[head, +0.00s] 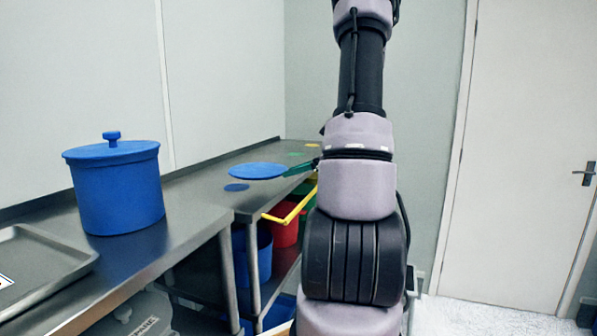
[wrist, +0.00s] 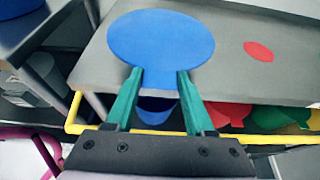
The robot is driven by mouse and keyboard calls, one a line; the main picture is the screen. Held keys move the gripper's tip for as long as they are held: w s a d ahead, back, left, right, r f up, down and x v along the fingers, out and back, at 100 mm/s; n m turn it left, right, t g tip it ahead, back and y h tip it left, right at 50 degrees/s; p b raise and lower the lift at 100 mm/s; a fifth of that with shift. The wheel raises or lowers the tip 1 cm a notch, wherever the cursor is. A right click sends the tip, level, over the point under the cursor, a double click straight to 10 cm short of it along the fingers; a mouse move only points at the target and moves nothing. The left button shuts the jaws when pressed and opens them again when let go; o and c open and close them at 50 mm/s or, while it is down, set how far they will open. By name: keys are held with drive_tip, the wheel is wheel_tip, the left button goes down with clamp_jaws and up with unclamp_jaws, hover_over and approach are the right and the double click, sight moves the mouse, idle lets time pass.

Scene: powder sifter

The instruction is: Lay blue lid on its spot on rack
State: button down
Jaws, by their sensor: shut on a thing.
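The blue lid (head: 257,171) is a flat round disc with a short tab, and it shows large in the wrist view (wrist: 160,42). My gripper (wrist: 160,76) is shut on the tab between its green fingers, with the disc reaching out ahead. In the head view my gripper (head: 303,167) is at the lid's right edge, partly hidden by my arm. The lid is over the steel rack top (head: 207,202); the gap beneath is hard to judge. A blue round spot (head: 236,187) lies on the rack, left of and nearer than the lid. The lid hides the surface under it.
A yellow bar (head: 291,205) runs along the rack's front. Coloured bins, including a red one (head: 284,229), stand below. A lidded blue pot (head: 117,190) stands left.

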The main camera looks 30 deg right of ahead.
hover_over(270, 192)
drive_tip(key=shift+w+f, duration=0.25)
drive_tip(key=shift+f, duration=0.6)
drive_tip(key=shift+d+f, duration=0.1)
drive_tip(key=shift+f, duration=1.7)
drive_tip(key=shift+c, duration=0.9)
unclamp_jaws()
drive_tip(key=shift+s, duration=0.1)
drive_tip(key=v, duration=1)
drive_tip(key=shift+s+d+r, duration=0.2)
drive_tip(key=shift+s+d, duration=0.05)
drive_tip(key=shift+s, duration=0.05)
